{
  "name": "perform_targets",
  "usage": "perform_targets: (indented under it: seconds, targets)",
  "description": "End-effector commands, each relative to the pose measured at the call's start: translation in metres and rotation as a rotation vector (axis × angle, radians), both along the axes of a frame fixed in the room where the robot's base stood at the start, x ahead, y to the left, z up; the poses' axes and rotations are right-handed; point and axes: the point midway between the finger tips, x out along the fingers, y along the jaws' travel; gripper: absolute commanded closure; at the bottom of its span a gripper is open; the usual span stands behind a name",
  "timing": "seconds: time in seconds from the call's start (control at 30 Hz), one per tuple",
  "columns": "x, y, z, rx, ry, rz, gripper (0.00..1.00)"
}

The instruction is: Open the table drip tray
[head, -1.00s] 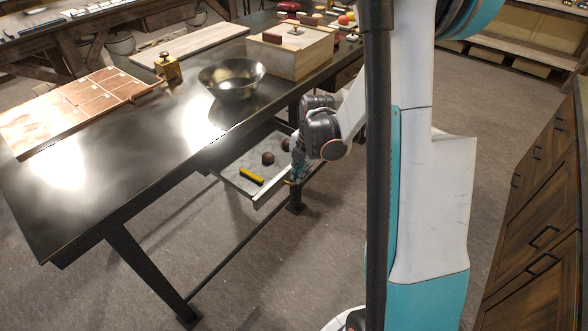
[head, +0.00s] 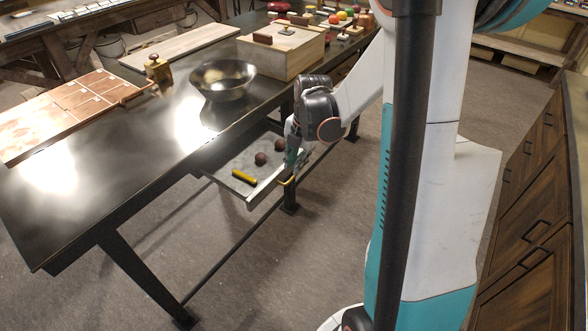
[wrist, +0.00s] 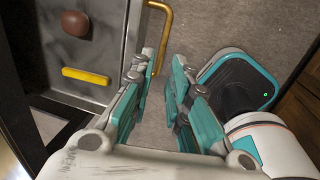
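The drip tray (head: 223,174) is a grey metal drawer under the near long edge of the dark table (head: 110,180). It stands partly pulled out; its back part is hidden under the tabletop. A yellow bar (head: 244,177) and two dark round lumps lie in it. In the wrist view the tray's front (wrist: 133,22) carries a brass handle (wrist: 163,38). My gripper (wrist: 163,68) is at the tray's front by the handle, with its teal-padded fingers apart. The handle's near end lies close to the left finger; I cannot tell whether they touch. In the head view my gripper (head: 291,172) is small and partly hidden.
A metal bowl (head: 222,80), a wooden box (head: 281,50) and a copper-coloured board (head: 62,115) stand on the table. A table leg (head: 288,192) is just beyond the tray. Wooden cabinets (head: 540,215) line the right side. The floor before the tray is clear.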

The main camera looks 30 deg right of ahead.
Motion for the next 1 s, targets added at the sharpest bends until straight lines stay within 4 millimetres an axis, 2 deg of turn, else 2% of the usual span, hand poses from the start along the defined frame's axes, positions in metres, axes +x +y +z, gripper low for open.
perform_targets:
  seconds: [0.2,0.4,0.57,1.0]
  targets:
    - [-0.007,-0.002,0.037,0.0,0.0,-0.001,0.83]
    - [-0.011,-0.004,0.058,0.0,0.0,0.0,0.83]
    - [-0.011,-0.004,0.064,0.0,0.0,0.0,0.83]
    - [-0.011,-0.004,0.064,0.0,0.0,0.0,0.83]
